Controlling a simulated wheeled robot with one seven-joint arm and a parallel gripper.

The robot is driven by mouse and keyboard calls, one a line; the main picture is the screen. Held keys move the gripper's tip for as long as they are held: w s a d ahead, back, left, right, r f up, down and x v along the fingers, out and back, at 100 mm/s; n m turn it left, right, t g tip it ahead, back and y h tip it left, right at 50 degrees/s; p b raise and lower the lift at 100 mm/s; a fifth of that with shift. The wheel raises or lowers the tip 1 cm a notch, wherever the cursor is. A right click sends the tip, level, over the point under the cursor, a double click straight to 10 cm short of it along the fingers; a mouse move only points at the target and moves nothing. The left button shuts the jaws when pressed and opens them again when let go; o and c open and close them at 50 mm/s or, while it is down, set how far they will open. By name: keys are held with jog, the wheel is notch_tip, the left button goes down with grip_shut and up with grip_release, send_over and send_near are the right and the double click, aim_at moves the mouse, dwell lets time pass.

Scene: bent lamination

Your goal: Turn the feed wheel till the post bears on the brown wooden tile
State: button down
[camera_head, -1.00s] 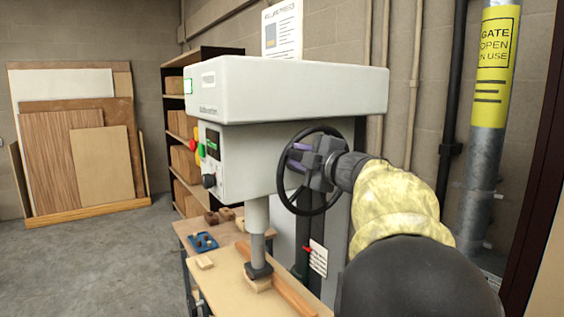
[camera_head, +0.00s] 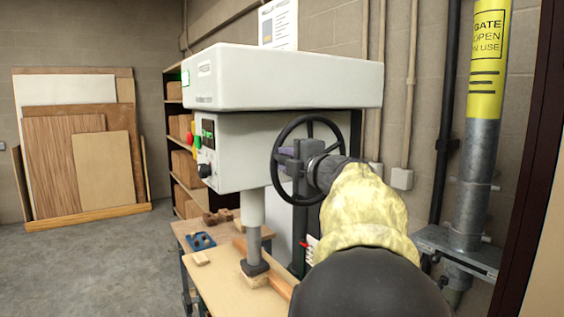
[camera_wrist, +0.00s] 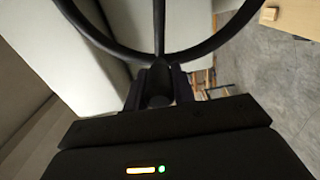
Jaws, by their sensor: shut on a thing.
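The black feed wheel (camera_head: 279,140) stands upright on the side of a grey-white press (camera_head: 285,78). Foot and tile look in contact, but I cannot tell for sure.
A long wooden strip (camera_head: 279,287) lies beside the tile on the bench (camera_head: 215,287). A blue tray (camera_head: 202,241) and small blocks lie behind. A grey pole (camera_head: 470,180) with a yellow sign stands to the right of my arm. Boards lean at far left.

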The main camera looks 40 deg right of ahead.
jog(key=shift+f, duration=0.25)
jog(key=c, duration=1.2)
grip_release()
jog(key=shift+d, duration=0.15)
jog(key=shift+o, duration=0.2)
jog(key=shift+r, duration=0.1)
jog(key=s+a+b, duration=0.1)
jog(key=s+b, duration=0.1)
jog(key=s, duration=1.5)
jog(key=shift+s+a, duration=0.2)
jog(key=shift+a, duration=0.2)
